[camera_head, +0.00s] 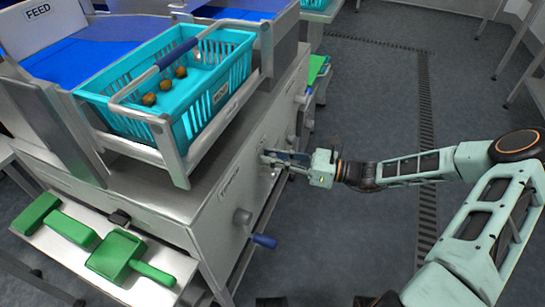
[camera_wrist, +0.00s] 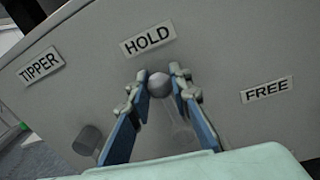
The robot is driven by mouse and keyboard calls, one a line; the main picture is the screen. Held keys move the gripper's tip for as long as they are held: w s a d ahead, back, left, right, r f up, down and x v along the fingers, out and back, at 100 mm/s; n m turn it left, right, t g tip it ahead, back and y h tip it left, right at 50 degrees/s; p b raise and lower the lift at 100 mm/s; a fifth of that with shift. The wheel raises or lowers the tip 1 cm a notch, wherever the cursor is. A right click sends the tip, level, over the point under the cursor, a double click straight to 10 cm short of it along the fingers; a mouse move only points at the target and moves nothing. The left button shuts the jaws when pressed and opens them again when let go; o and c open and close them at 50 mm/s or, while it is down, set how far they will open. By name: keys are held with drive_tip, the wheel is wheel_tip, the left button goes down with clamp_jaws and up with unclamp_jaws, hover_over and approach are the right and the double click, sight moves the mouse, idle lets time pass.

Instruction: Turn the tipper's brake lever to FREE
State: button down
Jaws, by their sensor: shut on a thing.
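The brake lever's round grey knob (camera_wrist: 159,85) sits between my fingertips in the wrist view, just below the HOLD label (camera_wrist: 148,39). My gripper (camera_wrist: 158,80) is shut on this knob. The FREE label (camera_wrist: 267,89) is to the right on the same grey panel, and the TIPPER label (camera_wrist: 41,68) is to the left. In the head view my gripper (camera_head: 288,158) reaches the side panel of the tipper (camera_head: 228,192) from the right; the knob is hidden there by the fingers.
A teal crate (camera_head: 119,118) with a few dates stands in the tipper's cradle. A blue-handled crank (camera_head: 264,241) sticks out below my gripper. A green dustpan (camera_head: 112,254) and brush (camera_head: 70,227) lie on a front shelf.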

drive_tip(key=shift+w, duration=0.1)
drive_tip(key=shift+w+d+r+m+p, duration=0.1)
drive_tip(key=shift+w+m+p, duration=0.15)
drive_tip(key=shift+m+p, duration=0.35)
drive_tip(key=w+d+f+m+t, duration=0.2)
drive_tip(key=w+f+m, duration=0.4)
drive_tip(key=m, duration=1.2)
drive_tip(key=shift+w+d+f+y, duration=0.15)
drive_tip(key=shift+d+f+y, duration=0.15)
drive_tip(key=shift+f, duration=0.65)
drive_tip(key=c, duration=1.7)
unclamp_jaws()
drive_tip(key=shift+a, duration=0.1)
drive_tip(key=shift+c, duration=0.2)
